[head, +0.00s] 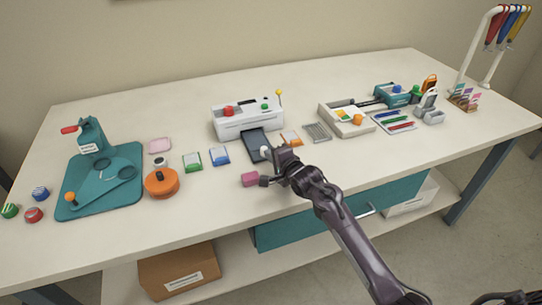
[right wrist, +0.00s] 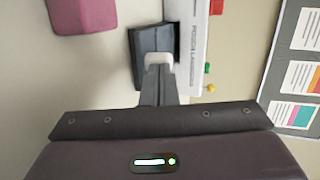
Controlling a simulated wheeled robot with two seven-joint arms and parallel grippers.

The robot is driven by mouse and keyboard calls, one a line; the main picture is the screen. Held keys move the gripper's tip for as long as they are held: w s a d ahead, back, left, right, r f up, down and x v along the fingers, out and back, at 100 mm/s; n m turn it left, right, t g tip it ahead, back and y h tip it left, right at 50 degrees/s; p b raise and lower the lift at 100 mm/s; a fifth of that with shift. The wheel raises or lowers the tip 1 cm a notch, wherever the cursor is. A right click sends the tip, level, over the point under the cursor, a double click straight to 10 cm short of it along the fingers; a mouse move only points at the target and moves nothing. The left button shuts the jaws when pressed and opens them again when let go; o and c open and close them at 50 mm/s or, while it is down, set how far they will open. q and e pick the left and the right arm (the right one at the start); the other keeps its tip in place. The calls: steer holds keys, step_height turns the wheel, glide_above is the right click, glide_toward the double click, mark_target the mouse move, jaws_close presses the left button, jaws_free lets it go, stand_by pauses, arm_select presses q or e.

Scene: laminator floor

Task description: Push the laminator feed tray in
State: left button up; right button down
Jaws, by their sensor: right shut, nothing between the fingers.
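The white laminator (head: 246,121) stands at the back middle of the table, with a red knob, a green button and a yellow-tipped lever. Its dark feed tray (head: 254,140) sticks out of the front towards me. A small white handle (right wrist: 158,58) is at the tray's near end; the dark tray (right wrist: 153,40) lies beyond it in the right wrist view. My right gripper (head: 276,158) is shut and empty at the tray's near end. In the right wrist view its fingertips (right wrist: 158,70) meet the handle; firm contact cannot be told. My left gripper is not in view.
A pink block (head: 250,179) lies just left of my right gripper. An orange-marked card (head: 291,138) and a grey ribbed pad (head: 317,132) lie right of the tray. Green and blue packets (head: 192,157) lie to its left, near an orange round container (head: 161,182).

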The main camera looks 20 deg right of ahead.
mark_target(263, 142)
steer(key=shift+w, duration=0.1)
steer(key=w+b, duration=0.1)
steer(key=w, duration=0.2)
steer(key=w+b, duration=0.2)
steer(key=w, duration=0.1)
steer(key=shift+w+a+f, duration=0.1)
steer(key=shift+w+f, duration=0.1)
steer(key=shift+w, duration=0.2)
steer(key=shift+w+r, duration=0.15)
steer(key=shift+r, duration=0.25)
